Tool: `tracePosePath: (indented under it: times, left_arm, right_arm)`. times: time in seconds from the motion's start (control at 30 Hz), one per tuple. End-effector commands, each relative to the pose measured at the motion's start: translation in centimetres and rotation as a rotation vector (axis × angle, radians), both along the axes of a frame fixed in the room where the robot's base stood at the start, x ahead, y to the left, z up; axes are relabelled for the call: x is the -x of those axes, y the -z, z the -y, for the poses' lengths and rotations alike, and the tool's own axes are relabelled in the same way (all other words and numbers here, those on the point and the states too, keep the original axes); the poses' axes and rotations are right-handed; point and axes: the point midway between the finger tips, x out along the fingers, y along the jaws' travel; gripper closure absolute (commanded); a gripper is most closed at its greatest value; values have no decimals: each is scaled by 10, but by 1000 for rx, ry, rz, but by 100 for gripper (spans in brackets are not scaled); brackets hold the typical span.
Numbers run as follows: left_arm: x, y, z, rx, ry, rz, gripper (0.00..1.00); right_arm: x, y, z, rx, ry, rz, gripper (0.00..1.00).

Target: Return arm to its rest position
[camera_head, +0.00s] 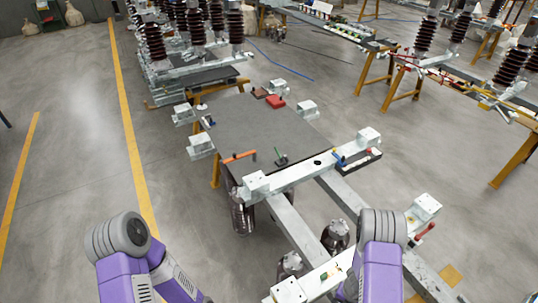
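My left arm shows at the bottom left, with a grey rounded joint and purple links bent back down toward the lower edge. My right arm shows at the bottom, right of centre, with a grey joint on top and purple links below. Both arms run out of the picture at the bottom edge. Neither gripper shows, so I cannot see whether they are open or shut or hold anything.
A metal isolator frame (290,222) stands close before my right arm. A dark-topped table (250,125) behind it bears an orange-handled tool (239,156) and a red item (276,102). Brown insulators (155,42) stand further back. Open floor (75,150) lies left.

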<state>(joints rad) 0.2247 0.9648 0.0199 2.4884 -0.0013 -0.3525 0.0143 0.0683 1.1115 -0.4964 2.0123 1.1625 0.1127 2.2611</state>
Motion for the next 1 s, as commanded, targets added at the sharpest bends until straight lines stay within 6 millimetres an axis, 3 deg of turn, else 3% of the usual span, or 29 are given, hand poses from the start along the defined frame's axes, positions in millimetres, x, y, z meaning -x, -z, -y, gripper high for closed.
tracePosePath:
  times: [0.17, 0.47, 0.7, 0.9, 0.93, 1.0]
  left_arm:
    - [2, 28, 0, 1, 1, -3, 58]
    - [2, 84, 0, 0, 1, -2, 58]
    - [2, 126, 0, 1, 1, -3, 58]
    - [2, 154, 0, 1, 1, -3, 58]
    - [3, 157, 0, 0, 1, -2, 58]
    - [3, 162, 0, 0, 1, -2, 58]
  right_arm:
    - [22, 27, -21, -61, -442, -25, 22]
    - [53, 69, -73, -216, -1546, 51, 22]
    - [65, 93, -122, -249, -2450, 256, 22]
    - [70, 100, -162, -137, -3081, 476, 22]
    - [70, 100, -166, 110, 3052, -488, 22]
    - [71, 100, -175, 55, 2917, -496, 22]
